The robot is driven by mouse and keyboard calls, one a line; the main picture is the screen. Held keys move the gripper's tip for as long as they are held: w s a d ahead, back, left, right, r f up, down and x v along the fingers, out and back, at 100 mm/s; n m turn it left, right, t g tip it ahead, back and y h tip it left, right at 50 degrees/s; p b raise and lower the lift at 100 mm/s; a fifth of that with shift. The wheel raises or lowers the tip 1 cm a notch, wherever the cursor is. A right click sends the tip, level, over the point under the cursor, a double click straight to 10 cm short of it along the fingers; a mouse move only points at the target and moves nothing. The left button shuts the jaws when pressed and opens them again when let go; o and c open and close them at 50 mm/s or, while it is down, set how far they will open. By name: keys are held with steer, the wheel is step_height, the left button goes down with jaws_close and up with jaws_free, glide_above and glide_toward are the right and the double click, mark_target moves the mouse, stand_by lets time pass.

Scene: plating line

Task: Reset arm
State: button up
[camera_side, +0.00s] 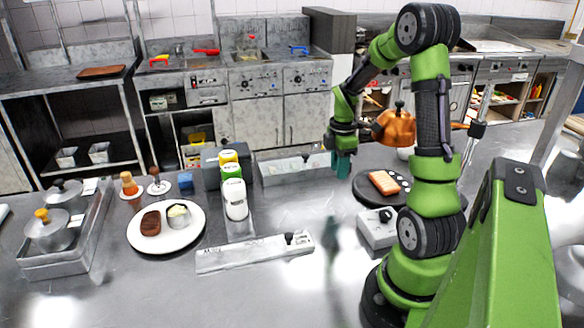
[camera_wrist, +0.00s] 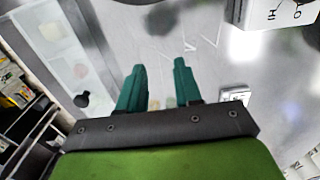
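My gripper (camera_side: 343,165) hangs in the air above the steel counter (camera_side: 290,300), fingers pointing down, left of the black round pan (camera_side: 362,192). In the wrist view, its two teal fingers (camera_wrist: 160,82) stand apart with nothing between them. It is open and empty. A white plate (camera_side: 183,237) on the counter holds a brown piece of food (camera_side: 151,223) and a pale round piece (camera_side: 178,219). The pan holds an orange fillet (camera_side: 384,182).
A bottle rack holds a white bottle (camera_side: 235,200). A knobbed burner box (camera_side: 378,230) stands by the pan; a dial box (camera_wrist: 270,18) shows in the wrist view. A copper lid (camera_side: 397,127) is near my arm. Lidded pots (camera_side: 47,232) stand left.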

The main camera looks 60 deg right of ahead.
steer(key=shift+w+a, duration=0.1)
steer(key=shift+a, duration=0.05)
steer(key=a+r+m+t, duration=0.2)
steer(key=a+r+m, duration=0.2)
steer(key=a, duration=0.5)
steer(key=s+a+r+m+t+y, duration=0.1)
steer(key=a+r+m+t, duration=0.2)
steer(key=a+r, duration=0.3)
steer(key=s+a+r+m+t+y, duration=0.1)
steer(key=a+r+m, duration=0.5)
steer(key=a, duration=0.8)
steer(key=shift+s+t, duration=0.2)
steer(key=shift+t, duration=0.5)
